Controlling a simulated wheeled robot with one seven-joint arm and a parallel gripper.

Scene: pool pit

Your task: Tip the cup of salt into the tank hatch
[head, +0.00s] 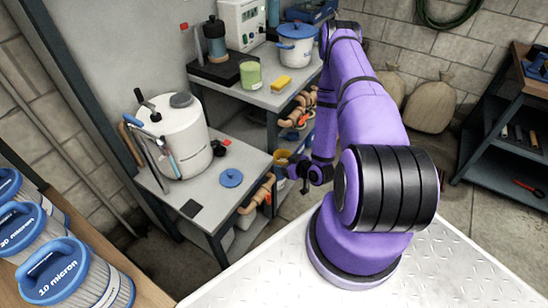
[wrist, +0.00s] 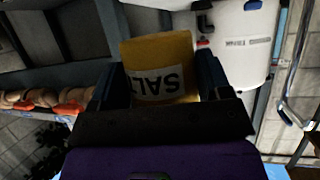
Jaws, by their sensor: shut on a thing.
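A yellow cup labelled SALT (wrist: 160,58) is clamped between the two dark fingers of my gripper (wrist: 162,80). The label reads upside down in the wrist view. In the head view, my gripper (head: 289,167) and the cup (head: 282,157) are small, just off the right edge of the low table. The white tank (head: 184,140) stands on that table, to the left of the cup. A dark grey round patch (head: 181,99) is on its top; I cannot tell if it is the open hatch or a cap. The cup's inside is hidden.
A blue round lid (head: 231,178) and a dark square (head: 190,208) lie on the low table (head: 215,208). Tools lean at the tank's left side. The higher bench behind holds a green cup (head: 250,75), a yellow block (head: 281,83) and a blue-lidded pot (head: 296,45). Pipes run below.

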